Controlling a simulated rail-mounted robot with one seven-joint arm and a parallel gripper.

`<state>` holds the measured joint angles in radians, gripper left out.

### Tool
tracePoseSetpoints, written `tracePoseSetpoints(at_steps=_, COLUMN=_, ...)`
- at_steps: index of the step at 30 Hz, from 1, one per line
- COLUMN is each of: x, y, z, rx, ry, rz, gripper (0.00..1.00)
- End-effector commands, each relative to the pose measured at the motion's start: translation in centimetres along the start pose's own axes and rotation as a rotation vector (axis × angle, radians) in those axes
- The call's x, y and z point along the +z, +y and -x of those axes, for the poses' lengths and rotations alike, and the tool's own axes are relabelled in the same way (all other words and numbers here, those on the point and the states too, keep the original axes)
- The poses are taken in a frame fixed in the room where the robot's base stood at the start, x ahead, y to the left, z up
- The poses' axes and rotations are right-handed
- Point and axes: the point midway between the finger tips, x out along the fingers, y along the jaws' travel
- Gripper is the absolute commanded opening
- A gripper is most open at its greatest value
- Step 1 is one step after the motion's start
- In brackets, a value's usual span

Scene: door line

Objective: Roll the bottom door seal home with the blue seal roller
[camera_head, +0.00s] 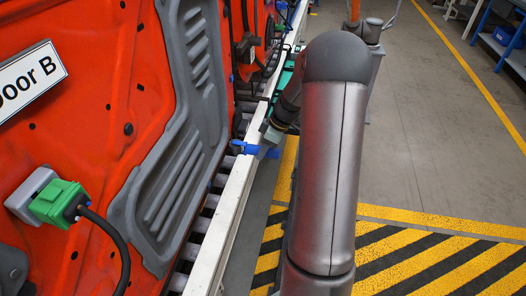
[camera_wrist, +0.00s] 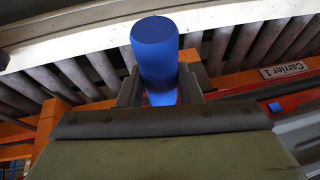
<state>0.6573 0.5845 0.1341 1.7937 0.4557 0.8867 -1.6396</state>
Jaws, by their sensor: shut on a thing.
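My gripper (camera_wrist: 160,88) is shut on the blue seal roller (camera_wrist: 156,50), seen in the wrist view as a blue cylinder standing out between the two dark jaws. In the head view my gripper (camera_head: 270,131) is beside the white rail, at the lower edge of the red door; a blue piece (camera_head: 246,147) shows at the rail there, and I cannot tell whether it is the roller. The red door (camera_head: 120,100), with a "Door B" label, fills the left of the head view. I cannot make out the bottom door seal in either view.
A white rail (camera_head: 232,205) with rollers behind it runs along the door's foot. A green connector (camera_head: 58,203) with a black cable is on the door. In the wrist view an orange beam is labelled "Carrier 1" (camera_wrist: 284,70). The grey floor (camera_head: 435,110) at right is clear.

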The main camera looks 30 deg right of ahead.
Motion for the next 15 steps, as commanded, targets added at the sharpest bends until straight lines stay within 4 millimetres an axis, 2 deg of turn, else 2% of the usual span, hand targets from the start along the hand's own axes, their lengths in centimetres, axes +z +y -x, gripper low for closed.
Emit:
tracePoseSetpoints(at_steps=5, x=-0.17, y=1.01, z=0.1, rx=0.001, ry=0.002, rz=0.001, gripper=0.0)
tracePoseSetpoints(at_steps=15, x=0.02, y=1.11, z=0.21, rx=0.001, ry=0.001, rz=0.0, gripper=0.0)
